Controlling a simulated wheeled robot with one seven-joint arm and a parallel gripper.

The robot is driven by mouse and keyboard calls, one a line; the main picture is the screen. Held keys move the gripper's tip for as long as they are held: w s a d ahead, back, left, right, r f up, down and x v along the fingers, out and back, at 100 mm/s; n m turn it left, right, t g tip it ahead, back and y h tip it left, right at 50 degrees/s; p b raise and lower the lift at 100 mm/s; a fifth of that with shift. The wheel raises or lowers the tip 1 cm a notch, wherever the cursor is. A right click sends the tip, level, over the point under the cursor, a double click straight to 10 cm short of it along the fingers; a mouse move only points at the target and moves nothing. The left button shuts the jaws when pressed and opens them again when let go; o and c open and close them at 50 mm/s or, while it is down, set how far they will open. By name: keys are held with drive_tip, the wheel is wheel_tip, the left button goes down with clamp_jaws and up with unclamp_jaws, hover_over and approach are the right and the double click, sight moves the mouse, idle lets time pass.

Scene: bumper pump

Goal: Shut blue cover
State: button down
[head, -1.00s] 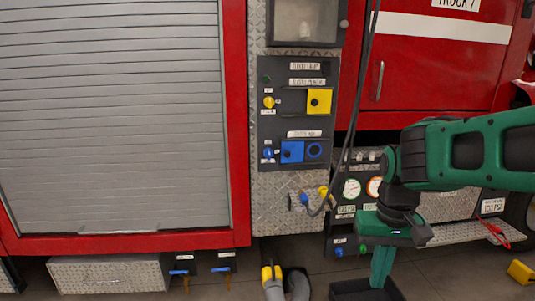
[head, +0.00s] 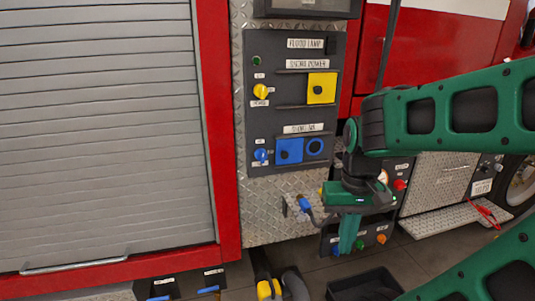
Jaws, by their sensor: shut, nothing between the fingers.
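The blue cover (head: 289,151) is a flat blue square with a dark round knob on the dark control panel (head: 325,112). The socket shows uncovered, so the cover stands open. My gripper (head: 347,243) is green, points down and is shut and empty. It is below and to the right of the blue cover in the picture, apart from it.
Above is a yellow cover (head: 321,88) in its own rail, with a yellow knob (head: 260,91) at its left. A blue knob (head: 261,155) is left of the blue cover. A blue-tipped fitting (head: 305,204) sticks out below the panel. A dark bin (head: 362,284) stands on the floor.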

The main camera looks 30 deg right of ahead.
drive_tip(key=shift+d, duration=0.1)
drive_tip(key=w+d+r+n+t+h, duration=0.1)
drive_tip(key=w+d+r+h, duration=0.15)
drive_tip(key=w, duration=0.45)
drive_tip(key=w+d+r+n+h, duration=0.1)
drive_tip(key=w+d+r, duration=0.15)
drive_tip(key=w, duration=0.45)
drive_tip(key=w+a+r+n+t+h, duration=0.1)
drive_tip(key=w+a+r+t+h, duration=0.2)
drive_tip(key=w, duration=0.7)
drive_tip(key=w+a+r+n+t+h, duration=0.1)
drive_tip(key=w+a+r, duration=0.25)
drive_tip(key=w, duration=0.55)
drive_tip(key=shift+g+y, duration=0.3)
drive_tip(key=shift+y, duration=0.05)
drive_tip(key=x, duration=0.6)
drive_tip(key=d+x, duration=0.1)
drive_tip(key=x, duration=0.2)
drive_tip(key=shift+w+d+r, duration=0.15)
drive_tip(key=shift+w, duration=0.05)
